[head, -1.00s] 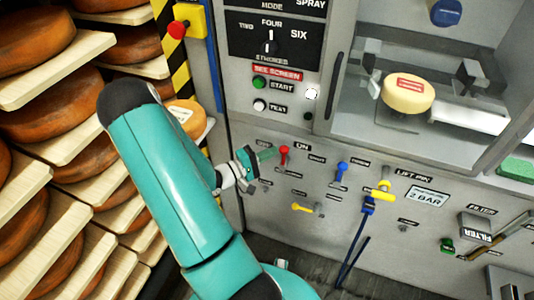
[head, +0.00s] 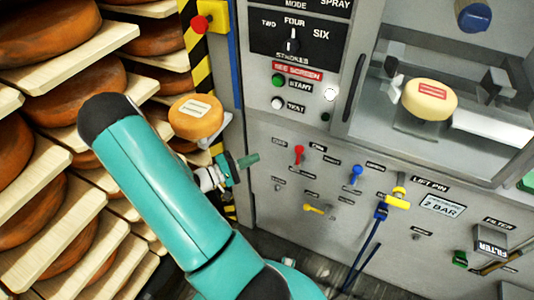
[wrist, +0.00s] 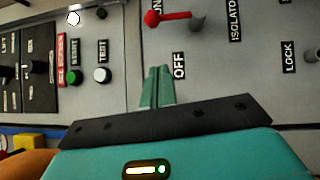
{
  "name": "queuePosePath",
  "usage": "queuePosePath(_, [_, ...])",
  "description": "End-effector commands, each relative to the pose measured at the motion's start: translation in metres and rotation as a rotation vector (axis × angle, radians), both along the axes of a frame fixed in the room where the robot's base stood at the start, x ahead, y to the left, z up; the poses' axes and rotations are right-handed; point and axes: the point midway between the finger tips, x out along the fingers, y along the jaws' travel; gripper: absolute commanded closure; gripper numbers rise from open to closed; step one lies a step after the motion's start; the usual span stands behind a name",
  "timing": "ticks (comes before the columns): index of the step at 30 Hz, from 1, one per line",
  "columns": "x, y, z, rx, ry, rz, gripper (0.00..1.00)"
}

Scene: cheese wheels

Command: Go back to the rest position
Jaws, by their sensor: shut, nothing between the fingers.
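My gripper (head: 248,160) is at the end of my teal arm, left of the panel's red lever (head: 299,154) and apart from it. In the wrist view my gripper (wrist: 158,88) shows two green fingers together, with nothing between them. The red lever (wrist: 166,17) shows there above the fingertips, with an "OFF" label just right of the fingers. An orange cheese wheel (head: 196,119) with a pale label sits on a small shelf just above and left of my gripper.
A rack of brown cheese wheels on wooden boards (head: 100,45) fills the left. The grey machine panel (head: 330,210) carries a blue lever (head: 356,173), a yellow valve (head: 397,200) and a dial (head: 292,42). A yellow cheese (head: 429,100) lies in the machine's chamber. A red emergency button (head: 200,23) is at the top.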

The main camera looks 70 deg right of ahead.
Motion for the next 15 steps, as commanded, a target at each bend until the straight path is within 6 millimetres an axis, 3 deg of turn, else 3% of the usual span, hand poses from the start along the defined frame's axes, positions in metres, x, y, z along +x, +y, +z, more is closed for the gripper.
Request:
queuePosePath(6, [0.014, 0.014, -0.002, 0.002, 0.000, 0.001, 1.00])
queuePosePath(15, [0.015, 0.016, -0.002, 0.002, -0.002, -0.001, 1.00])
